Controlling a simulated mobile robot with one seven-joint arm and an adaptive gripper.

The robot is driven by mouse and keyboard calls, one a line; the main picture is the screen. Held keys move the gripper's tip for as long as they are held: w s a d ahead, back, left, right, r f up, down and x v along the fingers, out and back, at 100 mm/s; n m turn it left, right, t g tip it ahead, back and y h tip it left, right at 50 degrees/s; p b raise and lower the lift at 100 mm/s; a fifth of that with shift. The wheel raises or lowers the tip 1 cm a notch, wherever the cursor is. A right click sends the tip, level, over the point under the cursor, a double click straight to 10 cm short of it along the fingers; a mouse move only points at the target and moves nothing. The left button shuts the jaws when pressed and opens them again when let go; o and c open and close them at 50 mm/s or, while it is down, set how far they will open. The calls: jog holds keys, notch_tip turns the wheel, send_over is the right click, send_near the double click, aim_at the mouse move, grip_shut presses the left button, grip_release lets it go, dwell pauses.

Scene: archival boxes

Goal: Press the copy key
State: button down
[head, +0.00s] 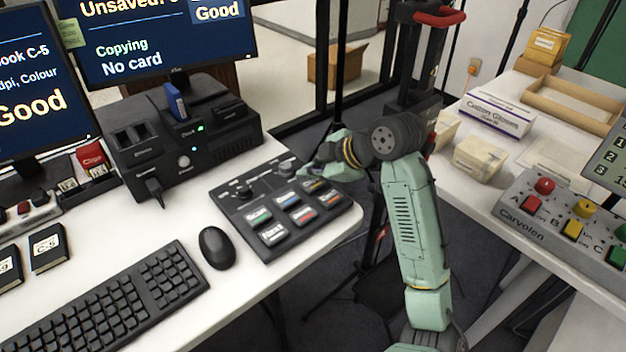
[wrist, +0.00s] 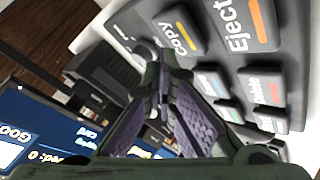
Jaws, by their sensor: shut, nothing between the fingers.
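The copy key (wrist: 180,35), dark with a yellow stripe, shows upside-tilted at the top of the wrist view. In the head view, the key with a yellow stripe (head: 315,186) sits at the far right corner of the black key pad (head: 340,212), partly under my gripper. My gripper (head: 296,171) is shut and empty, over the pad's far edge near a knob. In the wrist view the fingertips of my gripper (wrist: 157,62) appear just beside the copy key's edge; I cannot tell whether they touch it.
The eject key (wrist: 245,25) lies beside the copy key, with other keys around. A black dock box (head: 185,145) with a blue card stands left of the pad. A mouse (head: 217,248) and keyboard (head: 110,305) are nearer. The monitor (head: 165,40) reads "Copying No card".

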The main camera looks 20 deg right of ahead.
aim_at(312, 186)
jog(key=shift+r+p, duration=1.65)
jog(key=shift+r, duration=0.85)
jog(key=shift+f, duration=0.1)
